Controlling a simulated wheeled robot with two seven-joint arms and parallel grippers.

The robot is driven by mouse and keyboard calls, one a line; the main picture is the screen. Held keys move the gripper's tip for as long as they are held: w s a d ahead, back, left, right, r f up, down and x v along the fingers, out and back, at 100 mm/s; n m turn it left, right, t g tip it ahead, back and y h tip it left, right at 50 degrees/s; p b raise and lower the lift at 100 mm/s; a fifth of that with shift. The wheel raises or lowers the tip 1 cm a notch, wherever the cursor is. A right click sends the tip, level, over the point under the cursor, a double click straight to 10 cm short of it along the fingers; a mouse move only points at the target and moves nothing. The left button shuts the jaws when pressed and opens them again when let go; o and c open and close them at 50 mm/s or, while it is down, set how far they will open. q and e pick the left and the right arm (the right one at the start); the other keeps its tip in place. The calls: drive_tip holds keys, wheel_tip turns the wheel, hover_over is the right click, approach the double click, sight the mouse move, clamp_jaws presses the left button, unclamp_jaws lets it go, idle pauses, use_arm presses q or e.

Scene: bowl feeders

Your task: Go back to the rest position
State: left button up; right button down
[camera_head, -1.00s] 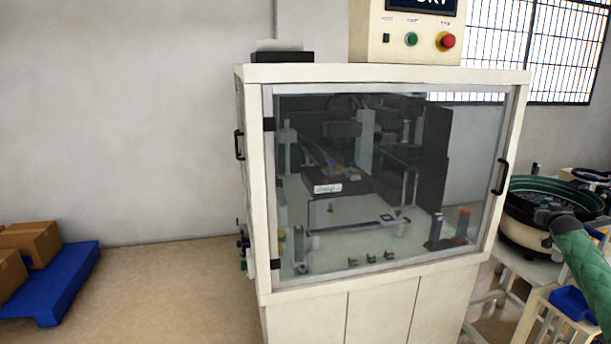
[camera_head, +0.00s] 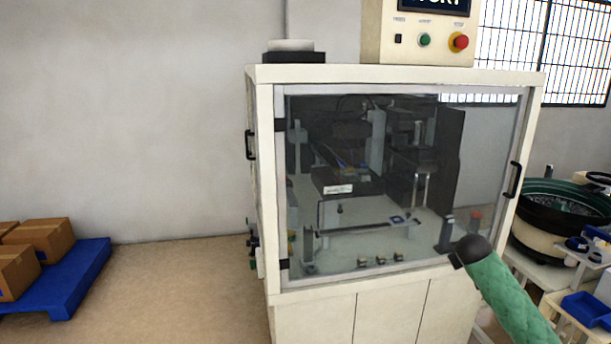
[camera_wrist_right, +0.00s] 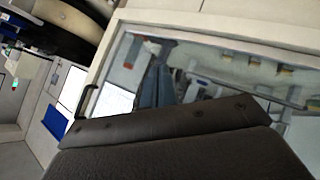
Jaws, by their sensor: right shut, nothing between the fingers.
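My right arm (camera_head: 505,295), in a green sleeve, comes in from the lower right in the head view. Its dark end (camera_head: 470,250) shows in front of the lower right of the machine's glass door; no fingers can be made out there. In the right wrist view the dark body of my right gripper (camera_wrist_right: 155,82) fills the lower part; its narrow fingers look shut, with nothing held. The machine's glazed front and black handle lie beyond it. My left gripper is not in view.
The cream machine cabinet (camera_head: 355,304) stands in the middle, its glass door closed. A green bowl feeder (camera_head: 560,198) and blue bins (camera_head: 588,308) are at the right. A blue pallet (camera_head: 78,280) with cardboard boxes (camera_head: 40,238) is at the left. The floor between is clear.

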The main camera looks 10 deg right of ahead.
drive_tip(key=s+a+f+n+g+y, duration=0.15)
drive_tip(key=s+a+f, duration=0.5)
drive_tip(key=a, duration=0.65)
drive_tip(key=s+a+f+y, duration=0.2)
drive_tip(key=s+a+f, duration=0.2)
drive_tip(key=s+a, duration=0.65)
drive_tip(key=s+a+f+n+g+y, duration=0.15)
drive_tip(key=s+a+f, duration=0.45)
drive_tip(key=a, duration=0.8)
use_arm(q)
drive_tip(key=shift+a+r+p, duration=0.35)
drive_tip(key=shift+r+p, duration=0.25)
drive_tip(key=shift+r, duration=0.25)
use_arm(e)
drive_tip(key=s+a+f+g+y, duration=0.1)
drive_tip(key=s+a+f, duration=0.1)
drive_tip(key=s+a, duration=0.2)
drive_tip(key=s+a+f+g+y, duration=0.1)
drive_tip(key=s+a+f, duration=0.2)
drive_tip(key=s, duration=0.8)
drive_tip(key=s+a+f+m+g+y, duration=0.1)
drive_tip(key=s+a+f, duration=0.2)
drive_tip(key=s+a, duration=0.3)
drive_tip(key=shift+s+a+f, duration=0.15)
drive_tip(key=shift+s+f, duration=0.1)
drive_tip(key=shift+s, duration=1)
